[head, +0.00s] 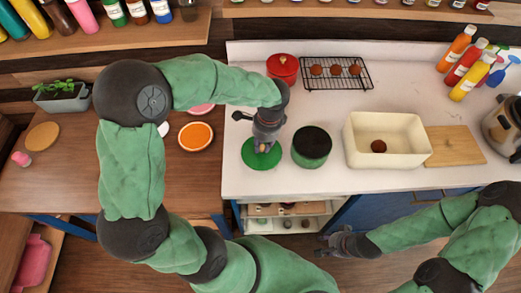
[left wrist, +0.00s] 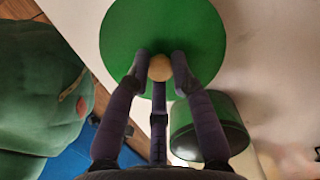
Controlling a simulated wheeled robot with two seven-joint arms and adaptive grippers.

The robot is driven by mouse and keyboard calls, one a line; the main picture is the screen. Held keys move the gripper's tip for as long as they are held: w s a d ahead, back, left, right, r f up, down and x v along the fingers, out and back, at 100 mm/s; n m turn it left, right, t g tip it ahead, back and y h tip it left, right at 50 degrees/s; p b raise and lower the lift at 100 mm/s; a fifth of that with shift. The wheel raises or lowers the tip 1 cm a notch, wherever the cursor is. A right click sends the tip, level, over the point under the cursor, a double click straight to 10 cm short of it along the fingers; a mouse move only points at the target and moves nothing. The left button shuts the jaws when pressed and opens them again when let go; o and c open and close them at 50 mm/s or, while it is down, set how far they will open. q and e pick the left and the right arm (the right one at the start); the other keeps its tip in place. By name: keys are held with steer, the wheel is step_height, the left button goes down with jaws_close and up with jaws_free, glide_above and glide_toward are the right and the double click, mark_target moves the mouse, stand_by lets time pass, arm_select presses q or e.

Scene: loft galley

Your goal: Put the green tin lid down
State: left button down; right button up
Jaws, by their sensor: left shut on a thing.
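The green tin lid (head: 252,160) is a round green disc with a pale knob, at the left end of the white counter. My left gripper (head: 264,146) is above it, shut on the knob; the left wrist view shows the fingers (left wrist: 160,68) on either side of the knob and the lid (left wrist: 130,30) beyond. I cannot tell whether the lid touches the counter. The green tin (head: 311,158) stands open, with a dark inside, just right of the lid; it also shows in the left wrist view (left wrist: 196,130). My right gripper (head: 334,245) is empty-looking, low in front of the counter.
The counter (head: 240,185) has a red pot (head: 283,66), a cooling rack (head: 310,82) with brown balls, a cream basin (head: 358,125) holding one brown ball, a wooden board (head: 458,146) and several bottles. An orange-filled bowl (head: 196,137) sits on the wooden table to the left.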

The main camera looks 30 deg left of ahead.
mark_target(262, 145)
arm_select(q)
steer(key=shift+w+a+f, duration=0.1)
steer(key=shift+a+f, duration=0.2)
steer(key=shift+f, duration=0.15)
steer(key=shift+f+b, duration=0.45)
steer(key=shift+f, duration=1.1)
steer(key=shift+a+f, duration=0.1)
steer(key=shift+f, duration=0.05)
steer(key=c, duration=1.1)
jaws_free()
steer(key=r+p, duration=0.1)
steer(key=r, duration=0.3)
steer(key=d+r, duration=0.1)
steer(key=r, duration=0.3)
steer(key=w+r+p, duration=0.1)
steer(key=r, duration=0.3)
steer(key=shift+d+r+p, duration=0.15)
steer(key=shift+p, duration=0.15)
